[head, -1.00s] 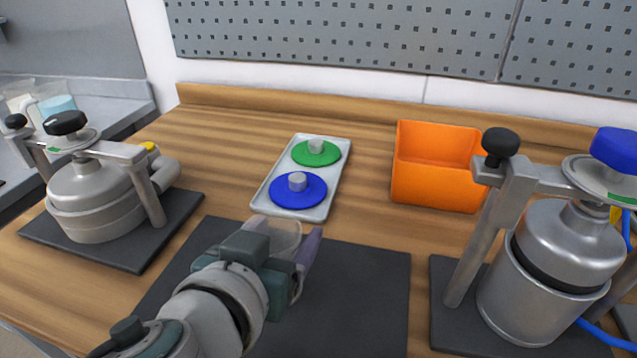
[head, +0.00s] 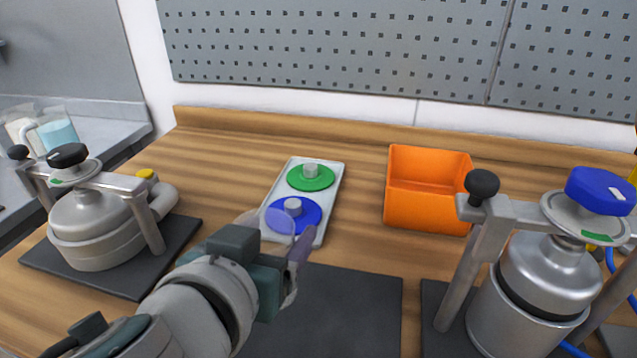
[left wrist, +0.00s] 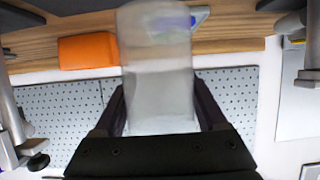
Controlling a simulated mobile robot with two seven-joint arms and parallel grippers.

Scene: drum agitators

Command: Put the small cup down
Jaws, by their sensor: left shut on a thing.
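The small cup is clear and see-through; its faint rim (head: 276,222) shows just past my left gripper in the head view. My left gripper (head: 287,252) is shut on it. In the left wrist view the cup (left wrist: 158,70) fills the space between the two dark fingers (left wrist: 160,108), blurred and whitish. In the head view the cup overlaps the near end of the grey tray (head: 329,205); its height above the surface is hard to tell. My right gripper is not in view.
The tray holds a green disc (head: 325,180) and a blue disc (head: 312,213). An orange bin (head: 428,212) stands right of it. Metal drum devices stand left (head: 95,232) and right (head: 535,295). A dark mat (head: 345,310) lies bare in front; wood between tray and bin is clear.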

